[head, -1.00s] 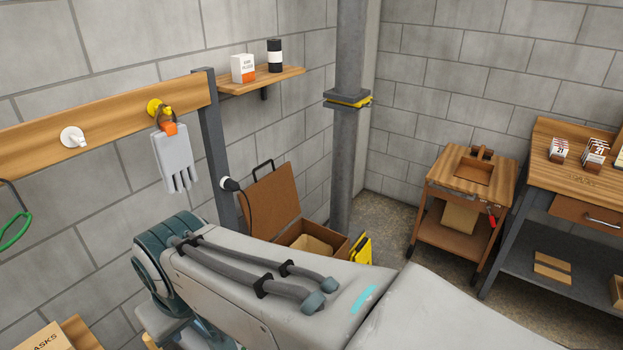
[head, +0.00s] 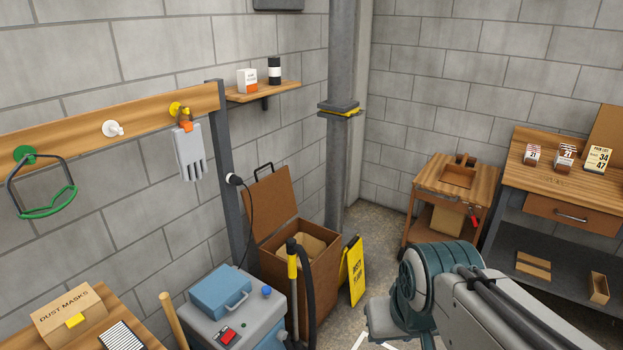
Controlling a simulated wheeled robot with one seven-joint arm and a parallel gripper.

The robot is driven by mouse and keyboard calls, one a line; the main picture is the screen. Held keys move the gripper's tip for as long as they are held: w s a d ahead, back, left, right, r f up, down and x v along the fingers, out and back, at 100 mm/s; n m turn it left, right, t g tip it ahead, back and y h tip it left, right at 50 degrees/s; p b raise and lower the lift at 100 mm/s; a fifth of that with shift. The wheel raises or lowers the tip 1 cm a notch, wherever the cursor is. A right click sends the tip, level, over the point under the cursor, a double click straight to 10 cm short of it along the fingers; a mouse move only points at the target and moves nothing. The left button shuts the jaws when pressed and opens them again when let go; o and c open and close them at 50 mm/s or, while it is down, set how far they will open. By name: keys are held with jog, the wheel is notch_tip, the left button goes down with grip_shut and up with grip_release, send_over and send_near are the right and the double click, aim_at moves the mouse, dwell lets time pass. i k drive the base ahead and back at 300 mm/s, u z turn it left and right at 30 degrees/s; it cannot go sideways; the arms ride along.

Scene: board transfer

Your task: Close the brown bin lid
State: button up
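The brown bin (head: 322,272) stands on the floor against the back wall, just left of the grey column. Its brown lid (head: 272,203) is open, tilted up and back toward the wall, with a dark handle (head: 264,169) on its top edge. Some tan contents (head: 312,246) show inside the bin. My arm crosses the lower right of the head view, to the right of the bin and apart from it. My gripper is not in view.
A grey and blue machine (head: 235,308) with a hose (head: 305,285) stands in front of the bin. A yellow floor sign (head: 355,270) stands right of it. A wooden cart (head: 455,195) and a workbench (head: 560,185) are at the right. Bare floor shows between sign and cart.

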aim_at(274, 199)
jog(key=z, duration=0.5)
jog(key=i, duration=1)
jog(key=u, duration=0.6)
jog(key=i, duration=0.5)
jog(key=u, duration=0.05)
jog(key=k, duration=0.65)
jog(key=z, duration=0.65)
jog(key=i, duration=0.75)
jog(key=u, duration=1)
jog(key=i, duration=0.85)
jog(key=u, duration=0.85)
